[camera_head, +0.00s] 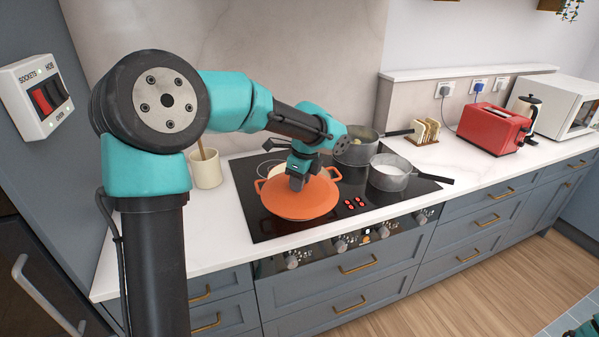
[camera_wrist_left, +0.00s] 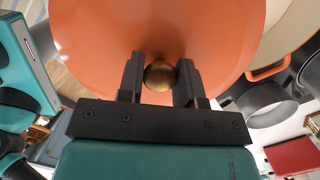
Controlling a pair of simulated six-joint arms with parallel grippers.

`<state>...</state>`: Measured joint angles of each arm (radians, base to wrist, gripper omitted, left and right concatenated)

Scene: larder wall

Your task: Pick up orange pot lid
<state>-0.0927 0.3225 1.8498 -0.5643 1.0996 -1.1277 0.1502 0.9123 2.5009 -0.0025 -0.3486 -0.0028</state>
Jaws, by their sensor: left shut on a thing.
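The orange pot lid (camera_head: 297,203) is over the front left of the black hob in the head view. It fills the top of the left wrist view (camera_wrist_left: 100,40). My left gripper (camera_wrist_left: 160,80) is shut on the lid's round brass knob (camera_wrist_left: 160,75), with one finger on each side. The same gripper (camera_head: 297,180) comes down on the lid from above in the head view. The orange pot (camera_wrist_left: 268,70) shows beside the lid with a side handle and a cream inside, so the lid does not fully cover it. My right gripper is not in view.
Two grey saucepans (camera_head: 393,180) (camera_head: 355,152) stand on the hob (camera_head: 262,222) to the right, handles pointing right. A cream utensil pot (camera_head: 206,170) is at the left. A toast rack (camera_head: 427,132) and red toaster (camera_head: 494,128) stand further right. The counter between is partly clear.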

